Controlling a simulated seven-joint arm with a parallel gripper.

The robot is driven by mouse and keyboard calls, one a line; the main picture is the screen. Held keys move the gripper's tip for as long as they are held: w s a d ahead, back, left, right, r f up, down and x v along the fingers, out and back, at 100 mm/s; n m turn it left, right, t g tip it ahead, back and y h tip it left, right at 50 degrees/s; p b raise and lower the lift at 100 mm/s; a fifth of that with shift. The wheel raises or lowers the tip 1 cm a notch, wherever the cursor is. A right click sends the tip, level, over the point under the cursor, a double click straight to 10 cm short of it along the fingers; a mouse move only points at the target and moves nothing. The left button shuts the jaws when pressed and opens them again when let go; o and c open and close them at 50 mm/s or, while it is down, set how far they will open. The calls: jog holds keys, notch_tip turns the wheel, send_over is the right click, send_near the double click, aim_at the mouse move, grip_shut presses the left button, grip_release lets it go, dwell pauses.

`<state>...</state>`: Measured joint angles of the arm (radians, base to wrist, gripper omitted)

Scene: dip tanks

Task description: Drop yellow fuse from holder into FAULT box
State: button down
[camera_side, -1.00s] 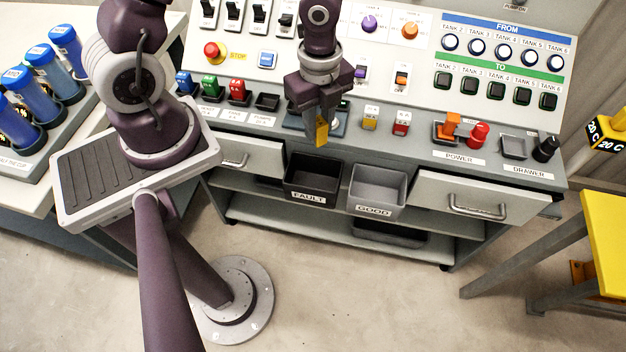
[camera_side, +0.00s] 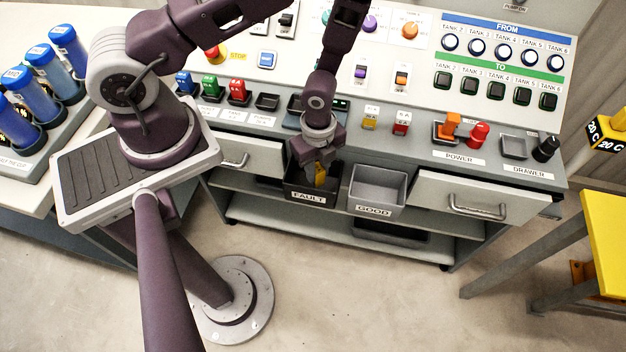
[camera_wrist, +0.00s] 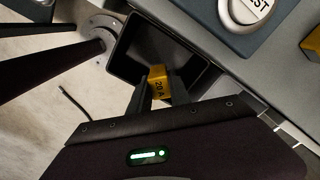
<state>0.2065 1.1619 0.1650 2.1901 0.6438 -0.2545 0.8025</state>
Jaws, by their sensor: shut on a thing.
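My gripper (camera_side: 319,168) is shut on the yellow fuse (camera_side: 320,180), which hangs below the fingers at the mouth of the dark FAULT box (camera_side: 308,197). In the wrist view the fuse (camera_wrist: 158,82) reads "20 A" and sits between my fingertips (camera_wrist: 157,92), over the open black box (camera_wrist: 125,62). No other thing shows inside the visible part of the box. I cannot tell how far the fuse reaches below the rim.
The grey GOOD box (camera_side: 377,188) stands right beside the FAULT box. Drawer fronts (camera_side: 462,197) flank the boxes. A TEST button (camera_wrist: 250,10) is near the box.

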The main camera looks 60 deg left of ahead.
jog(key=c, duration=1.1)
grip_release()
jog(key=shift+r, duration=0.1)
notch_tip(320, 180, up, 7)
jog(key=w+a+r+n+t+y, duration=0.15)
jog(key=r+n, duration=0.35)
jog(key=r, duration=0.6)
jog(key=a+r+n+t, duration=0.2)
jog(key=r+n, duration=0.3)
jog(key=r, duration=0.7)
jog(key=s+d+r+n, duration=0.1)
jog(key=s+r+n, duration=0.1)
jog(key=s+r, duration=0.1)
jog(key=s+r+n+t+h, duration=0.1)
jog(key=s+r+n, duration=0.2)
jog(key=s+r, duration=0.1)
jog(key=s+d+r+n+t, duration=0.1)
jog(key=s+r+n, duration=0.2)
jog(key=s, duration=0.3)
jog(key=shift+s+d+r+h, duration=0.1)
jog(key=shift+d+r+h, duration=0.15)
jog(key=shift+d, duration=0.1)
